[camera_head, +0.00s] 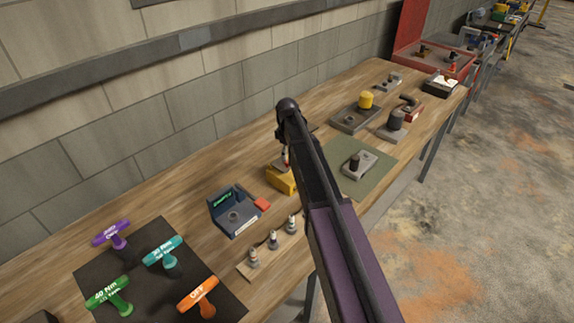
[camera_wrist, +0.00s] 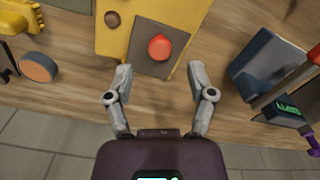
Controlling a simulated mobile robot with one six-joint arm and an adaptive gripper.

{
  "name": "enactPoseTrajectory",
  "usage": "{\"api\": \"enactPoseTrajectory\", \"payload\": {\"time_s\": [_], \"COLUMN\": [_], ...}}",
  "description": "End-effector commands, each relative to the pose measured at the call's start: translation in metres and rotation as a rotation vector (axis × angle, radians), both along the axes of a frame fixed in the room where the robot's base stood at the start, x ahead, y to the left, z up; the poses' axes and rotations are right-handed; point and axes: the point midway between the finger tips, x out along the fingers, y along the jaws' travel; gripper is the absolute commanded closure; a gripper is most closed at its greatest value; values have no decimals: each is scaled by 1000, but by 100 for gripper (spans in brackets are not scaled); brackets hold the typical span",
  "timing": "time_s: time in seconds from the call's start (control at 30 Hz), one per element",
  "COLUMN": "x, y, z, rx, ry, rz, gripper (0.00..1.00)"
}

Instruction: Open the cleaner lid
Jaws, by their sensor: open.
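A yellow box, which I take to be the cleaner, shows in the wrist view (camera_wrist: 110,42) and is partly hidden by my arm in the head view (camera_head: 281,181). A grey plate (camera_wrist: 140,45), apparently its lid, lies on it with a red knob (camera_wrist: 159,47). A small brown round spot (camera_wrist: 112,19) is beside the plate. My gripper (camera_wrist: 158,73) is open and empty. Its fingertips are spread at the near edge of the box, either side of the plate, with the knob beyond them; contact cannot be told. In the head view my arm hides the gripper.
A blue box with a green display (camera_head: 233,212) stands left of the cleaner. Several small plugs sit on a wooden strip (camera_head: 268,250). Coloured T-handles stand on a dark mat (camera_head: 140,275). A green mat (camera_head: 380,168) lies right of my arm, and a wall runs behind.

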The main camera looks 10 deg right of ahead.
Motion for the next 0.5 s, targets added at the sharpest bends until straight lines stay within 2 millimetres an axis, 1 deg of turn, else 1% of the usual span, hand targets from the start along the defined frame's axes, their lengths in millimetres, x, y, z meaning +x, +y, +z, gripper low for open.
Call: {"api": "enactPoseTrajectory", "payload": {"time_s": [0.03,0.2,0.5], "x": [0,0,0], "y": [0,0,0], "z": [-8,-21,-35], "rx": [0,0,0], "ry": [0,0,0], "rz": [0,0,1], "gripper": [30,30,30]}}
